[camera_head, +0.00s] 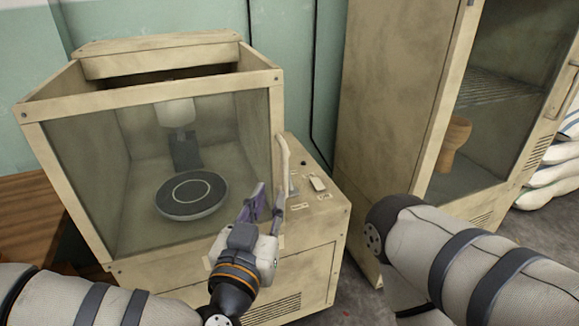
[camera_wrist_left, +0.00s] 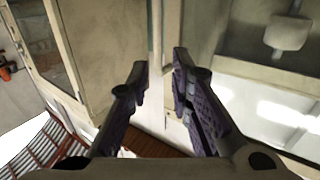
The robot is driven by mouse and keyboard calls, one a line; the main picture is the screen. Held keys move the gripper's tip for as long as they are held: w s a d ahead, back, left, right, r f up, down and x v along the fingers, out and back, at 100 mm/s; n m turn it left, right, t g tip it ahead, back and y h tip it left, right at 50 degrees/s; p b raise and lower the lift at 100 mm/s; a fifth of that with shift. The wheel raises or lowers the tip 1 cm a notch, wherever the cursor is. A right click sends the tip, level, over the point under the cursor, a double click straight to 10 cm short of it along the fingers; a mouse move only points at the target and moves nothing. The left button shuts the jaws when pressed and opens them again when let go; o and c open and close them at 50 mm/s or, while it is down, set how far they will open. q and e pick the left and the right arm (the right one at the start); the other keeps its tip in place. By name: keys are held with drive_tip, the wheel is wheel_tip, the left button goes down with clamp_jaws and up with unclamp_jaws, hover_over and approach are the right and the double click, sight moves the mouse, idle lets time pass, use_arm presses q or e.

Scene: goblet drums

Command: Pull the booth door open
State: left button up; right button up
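The booth (camera_head: 265,80) is a worn beige box with a large glass front door (camera_head: 110,165), which looks shut. A pale upright handle (camera_head: 283,160) runs along the door's right edge. Through the glass I see a round dark turntable (camera_head: 190,194). My left gripper (camera_head: 262,203) is open in front of the door's lower right, by the lower end of the handle. In the left wrist view, its two dark purple fingers (camera_wrist_left: 160,62) stand apart, with a pale upright bar, probably the handle (camera_wrist_left: 155,35), lined up between them. Contact cannot be told. My right gripper is out of view.
A control panel (camera_head: 318,200) with switches is right of the door. A tall beige cabinet (camera_head: 385,110) with a brown goblet-shaped drum (camera_head: 454,143) inside stands further right. White sacks (camera_head: 552,172) lie beyond it. Brown wooden planks (camera_head: 30,215) are at the left.

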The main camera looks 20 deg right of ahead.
sight(284, 170)
use_arm(q)
drive_tip(key=b+x, duration=0.1)
drive_tip(key=x, duration=0.9)
drive_tip(key=shift+d, duration=0.15)
drive_tip(key=shift+w+d+b, duration=0.25)
drive_tip(key=shift+w+b, duration=0.05)
clamp_jaws()
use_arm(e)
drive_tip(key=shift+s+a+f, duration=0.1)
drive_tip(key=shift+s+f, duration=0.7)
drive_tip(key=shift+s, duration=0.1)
